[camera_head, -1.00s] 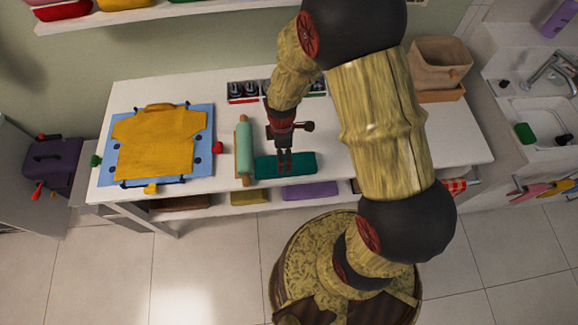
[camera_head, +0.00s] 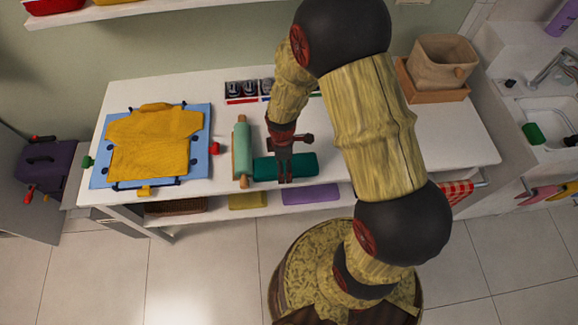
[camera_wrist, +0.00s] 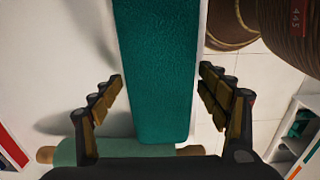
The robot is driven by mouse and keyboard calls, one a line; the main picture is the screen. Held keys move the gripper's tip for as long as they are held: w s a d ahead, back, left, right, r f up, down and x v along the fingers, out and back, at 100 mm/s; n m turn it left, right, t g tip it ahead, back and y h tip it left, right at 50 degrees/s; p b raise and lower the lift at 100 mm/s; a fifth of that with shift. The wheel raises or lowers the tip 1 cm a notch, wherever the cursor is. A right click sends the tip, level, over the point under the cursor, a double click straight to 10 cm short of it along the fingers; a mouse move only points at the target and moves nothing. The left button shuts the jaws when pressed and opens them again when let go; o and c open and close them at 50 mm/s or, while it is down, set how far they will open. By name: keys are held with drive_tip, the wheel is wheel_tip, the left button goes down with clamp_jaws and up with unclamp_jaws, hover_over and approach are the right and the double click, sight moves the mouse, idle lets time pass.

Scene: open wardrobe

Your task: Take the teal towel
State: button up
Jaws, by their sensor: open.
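The teal towel (camera_head: 305,163) is a folded or rolled oblong lying on the white table near its front edge, just right of a pale green rolling pin. In the wrist view the teal towel (camera_wrist: 157,65) runs lengthwise between the two fingers. My gripper (camera_head: 286,181) points down over the towel's left part. In the wrist view my gripper (camera_wrist: 160,88) is open, with one finger on each side of the towel and a visible gap on both sides. Whether the fingertips reach the tabletop is hard to tell.
The rolling pin (camera_head: 242,152) lies close left of the towel. A yellow shirt (camera_head: 153,145) lies on a blue board (camera_head: 198,165) farther left. Small jars (camera_head: 245,88) stand behind. A beige basket (camera_head: 443,62) is at the back right. A lower shelf holds a purple cloth (camera_head: 310,194).

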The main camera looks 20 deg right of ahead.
drive_tip(key=shift+f+b, duration=0.4)
drive_tip(key=shift+f, duration=0.35)
drive_tip(key=shift+c, duration=0.4)
drive_tip(key=c, duration=0.7)
drive_tip(key=shift+s, duration=0.1)
idle(0.5)
